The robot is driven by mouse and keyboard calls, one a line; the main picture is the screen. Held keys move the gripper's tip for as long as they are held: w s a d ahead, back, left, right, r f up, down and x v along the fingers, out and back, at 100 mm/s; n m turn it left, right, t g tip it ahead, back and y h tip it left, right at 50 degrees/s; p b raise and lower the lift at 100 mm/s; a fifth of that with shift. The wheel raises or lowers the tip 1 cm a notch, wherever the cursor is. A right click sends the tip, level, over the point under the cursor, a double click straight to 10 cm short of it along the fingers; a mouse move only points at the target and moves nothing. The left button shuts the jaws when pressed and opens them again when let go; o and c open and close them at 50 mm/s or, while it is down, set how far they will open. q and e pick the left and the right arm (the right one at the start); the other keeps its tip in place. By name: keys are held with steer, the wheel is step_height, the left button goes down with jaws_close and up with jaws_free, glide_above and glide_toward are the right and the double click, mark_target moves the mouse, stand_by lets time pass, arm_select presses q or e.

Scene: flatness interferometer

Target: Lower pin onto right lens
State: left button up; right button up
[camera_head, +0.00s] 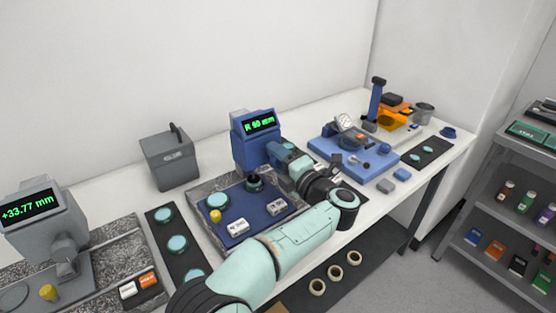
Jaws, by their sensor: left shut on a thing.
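My left gripper (283,160) is at the right side of a blue instrument (252,150) whose display reads "R 60 mm". My own wrist partly covers it, and what it is shut on is hard to make out. Below the display a dark round part (254,180) stands on the instrument's blue base (230,199). I cannot tell whether this is the pin or a lens seat. Teal lenses (162,214) lie in a row on a black strip left of the instrument. My right gripper is not in view.
A grey gauge (42,225) reading +33.77 mm stands at the left. A grey box (168,159) stands behind. Another blue fixture (350,150) stands at the right, near a shelf (500,210).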

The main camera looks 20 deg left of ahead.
arm_select(q)
steer(key=o, duration=1)
steer(key=v, duration=1.3)
steer(key=shift+s+d, duration=0.15)
